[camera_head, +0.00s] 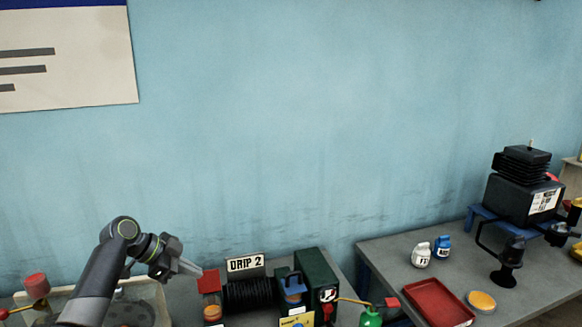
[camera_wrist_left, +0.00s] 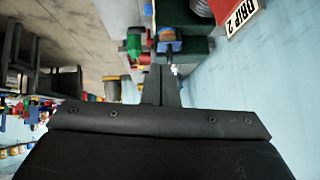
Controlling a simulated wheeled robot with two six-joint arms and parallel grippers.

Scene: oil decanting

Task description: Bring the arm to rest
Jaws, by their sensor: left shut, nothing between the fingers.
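My left arm comes in from the bottom left in the head view, and its wrist is raised above the left bench. My left gripper (camera_head: 198,271) points right and slightly down. Its fingers are shut with nothing between them. In the head view the fingertips appear just beside a red block (camera_head: 209,282) near the "DRIP 2" sign (camera_head: 245,264); I cannot tell the gap in depth. The left wrist view shows the closed fingers (camera_wrist_left: 165,72) with the bench items beyond and the sign (camera_wrist_left: 238,16) at the top right. My right gripper is not in view.
A black ribbed cylinder (camera_head: 249,295), a dark green box (camera_head: 318,276) and a green oil can (camera_head: 370,318) stand on the left bench. The right bench holds a red tray (camera_head: 438,303), small bottles (camera_head: 421,255) and a black machine (camera_head: 520,195). The blue wall stands behind.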

